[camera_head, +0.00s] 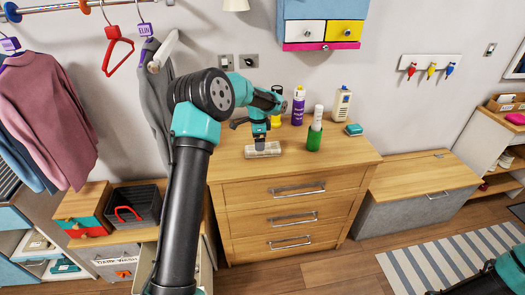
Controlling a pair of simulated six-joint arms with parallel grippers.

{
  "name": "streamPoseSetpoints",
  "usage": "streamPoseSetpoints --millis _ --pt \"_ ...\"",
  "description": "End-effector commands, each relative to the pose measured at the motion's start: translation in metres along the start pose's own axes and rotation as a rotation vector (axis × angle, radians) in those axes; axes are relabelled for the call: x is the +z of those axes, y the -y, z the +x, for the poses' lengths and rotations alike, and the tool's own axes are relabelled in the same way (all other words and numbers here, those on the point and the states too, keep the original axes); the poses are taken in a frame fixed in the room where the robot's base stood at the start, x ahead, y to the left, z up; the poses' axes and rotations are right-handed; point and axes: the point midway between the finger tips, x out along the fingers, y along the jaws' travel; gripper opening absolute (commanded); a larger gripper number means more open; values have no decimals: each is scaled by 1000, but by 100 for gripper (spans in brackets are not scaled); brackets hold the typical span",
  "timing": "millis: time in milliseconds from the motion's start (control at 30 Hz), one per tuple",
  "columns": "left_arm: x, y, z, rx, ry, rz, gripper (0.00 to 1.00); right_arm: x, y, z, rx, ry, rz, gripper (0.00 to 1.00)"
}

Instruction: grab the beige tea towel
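A small beige-grey folded cloth (272,152), which looks like the tea towel, lies on top of the wooden chest of drawers (226,172). My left gripper (261,147) points down at it, with its tips at the cloth's middle. The tips are small and dark here, and I cannot tell whether they are closed on the cloth or only touching it. Part of my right arm shows at the lower right corner; its gripper is not in view.
A green-and-white bottle (314,137) stands right of the cloth. Behind are a purple spray can (298,106), a cream bottle (342,104) and a teal box (353,129). A wall cabinet (322,31) hangs above. The chest's front right top is clear.

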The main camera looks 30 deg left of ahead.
Motion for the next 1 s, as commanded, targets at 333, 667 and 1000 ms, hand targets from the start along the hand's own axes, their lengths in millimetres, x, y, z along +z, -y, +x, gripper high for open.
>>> streamPoseSetpoints --millis 333,667,1000 --pt "5 1 42 2 2 0 98 0 0 0 0 0 0 92" --pt "5 1 51 0 0 0 98 0 0 0 0 0 0 92" --pt "5 1 50 0 0 0 92 0 0 0 0 0 0 92"
